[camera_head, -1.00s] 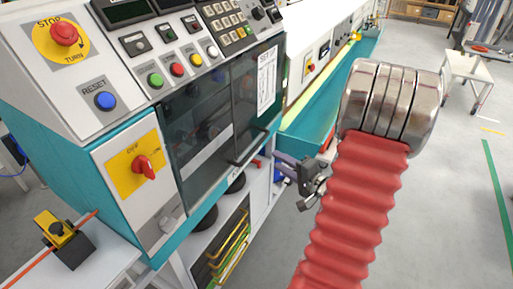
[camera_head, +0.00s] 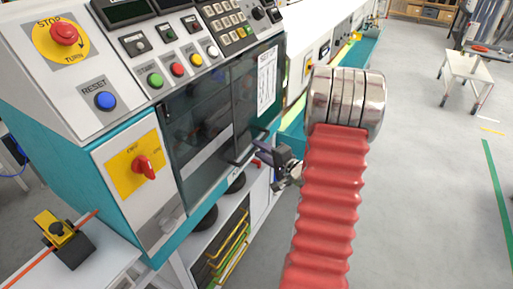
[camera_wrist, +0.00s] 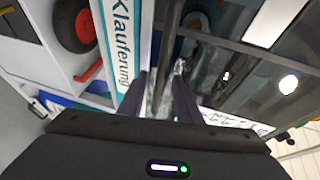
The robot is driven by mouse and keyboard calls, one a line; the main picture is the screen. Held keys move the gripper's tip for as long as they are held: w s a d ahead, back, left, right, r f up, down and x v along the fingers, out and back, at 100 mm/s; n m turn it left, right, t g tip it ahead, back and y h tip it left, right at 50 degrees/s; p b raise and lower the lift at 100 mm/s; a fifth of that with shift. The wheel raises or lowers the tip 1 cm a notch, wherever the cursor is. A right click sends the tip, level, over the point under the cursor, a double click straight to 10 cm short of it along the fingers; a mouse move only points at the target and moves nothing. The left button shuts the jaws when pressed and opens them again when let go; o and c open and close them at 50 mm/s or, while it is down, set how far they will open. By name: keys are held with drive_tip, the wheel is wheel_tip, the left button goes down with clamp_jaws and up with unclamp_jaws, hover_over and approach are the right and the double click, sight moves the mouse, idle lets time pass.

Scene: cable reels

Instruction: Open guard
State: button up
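The guard (camera_head: 212,115) is a dark see-through cover on the machine front, and it is closed. Its dark bar handle (camera_head: 243,153) runs along the lower right edge. The handle (camera_wrist: 168,45) shows as a dark bar running between the fingertips. I cannot tell how deep it sits between them, and no finger clearly presses on it.
The control panel with a red stop button (camera_head: 64,34), a blue reset button (camera_head: 105,101) and a red rotary switch (camera_head: 146,167) is left of and above the guard. An open shelf (camera_head: 222,245) is below. Clear floor (camera_head: 430,190) lies to the right.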

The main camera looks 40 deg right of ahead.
sight(255, 147)
drive_tip(key=shift+w+d+f, duration=0.1)
drive_tip(key=shift+w+f, duration=0.05)
drive_tip(key=shift+w, duration=0.6)
drive_tip(key=shift+w+f, duration=0.1)
drive_tip(key=shift+w, duration=0.65)
clamp_jaws()
drive_tip(key=shift+d, duration=0.1)
